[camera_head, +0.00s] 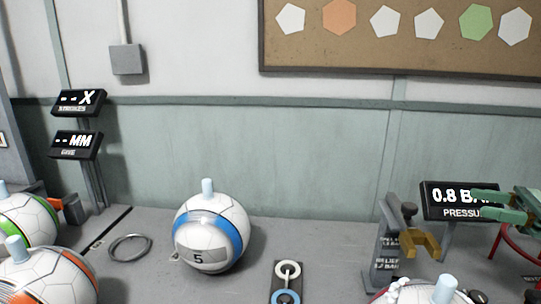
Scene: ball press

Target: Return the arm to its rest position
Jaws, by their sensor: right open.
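My right gripper (481,204) comes in from the right edge. Its two green fingers are apart and point left, with nothing seen between them. They overlap the right part of the pressure display (437,190), which reads 0.8 and is partly hidden. My left gripper is not in view. A white ball with a blue band and the number 5 (208,240) sits on the bench, a pale blue peg upright on its top. The right gripper is well apart from this ball.
A grey post (386,250) with an ochre fork (426,242) stands below and left of the right gripper. A partly cut-off ball (410,294) is at the bottom right. A green-striped ball (25,222), an orange-striped ball (45,278) and a metal ring (130,248) lie left.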

